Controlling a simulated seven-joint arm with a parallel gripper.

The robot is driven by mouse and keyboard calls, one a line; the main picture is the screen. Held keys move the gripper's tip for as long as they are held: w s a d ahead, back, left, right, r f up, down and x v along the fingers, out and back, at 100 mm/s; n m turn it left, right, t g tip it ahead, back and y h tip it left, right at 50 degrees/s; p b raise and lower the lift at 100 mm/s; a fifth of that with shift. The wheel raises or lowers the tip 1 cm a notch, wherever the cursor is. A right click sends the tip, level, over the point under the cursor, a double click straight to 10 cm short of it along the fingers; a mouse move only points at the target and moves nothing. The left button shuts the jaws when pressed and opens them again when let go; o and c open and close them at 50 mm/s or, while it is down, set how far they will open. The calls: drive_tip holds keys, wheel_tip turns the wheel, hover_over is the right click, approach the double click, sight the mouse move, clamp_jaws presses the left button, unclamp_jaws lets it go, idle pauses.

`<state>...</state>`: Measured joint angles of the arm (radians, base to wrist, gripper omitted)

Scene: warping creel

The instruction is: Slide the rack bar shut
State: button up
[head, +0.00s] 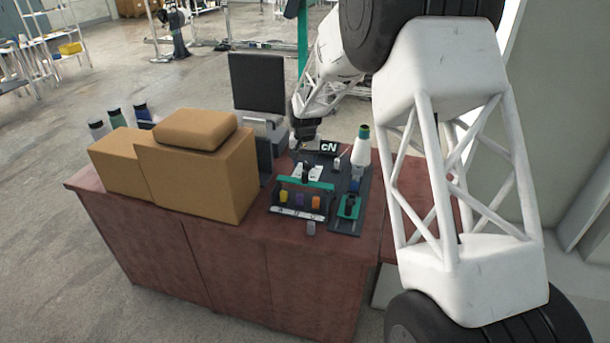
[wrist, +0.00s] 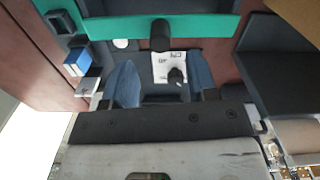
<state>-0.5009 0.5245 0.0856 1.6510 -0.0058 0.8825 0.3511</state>
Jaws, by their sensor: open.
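The rack bar is a teal bar (head: 317,185) across a dark device on the desk; it also spans the top of the wrist view (wrist: 215,27). A black knob (wrist: 160,35) stands at its middle. My gripper (head: 302,146) is above the back of the device, behind the bar, pointing down. In the wrist view my open gripper (wrist: 161,75) has its two blue fingers apart with nothing held. The knob appears beyond the fingertips, roughly in line with the gap between them; I see no contact. A white plate (wrist: 170,66) with a small black knob shows between the fingers.
Yellow (head: 283,197), purple and orange pieces sit in front of the bar. A white cone (head: 361,147) with a green top stands at right, near a "cN" display (head: 328,147). Cardboard boxes (head: 200,175) fill the desk's left. A dark panel (head: 257,82) stands behind.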

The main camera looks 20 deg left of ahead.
sight(305, 173)
drive_tip(key=shift+f, duration=2.9)
drive_tip(key=shift+c, duration=0.2)
clamp_jaws()
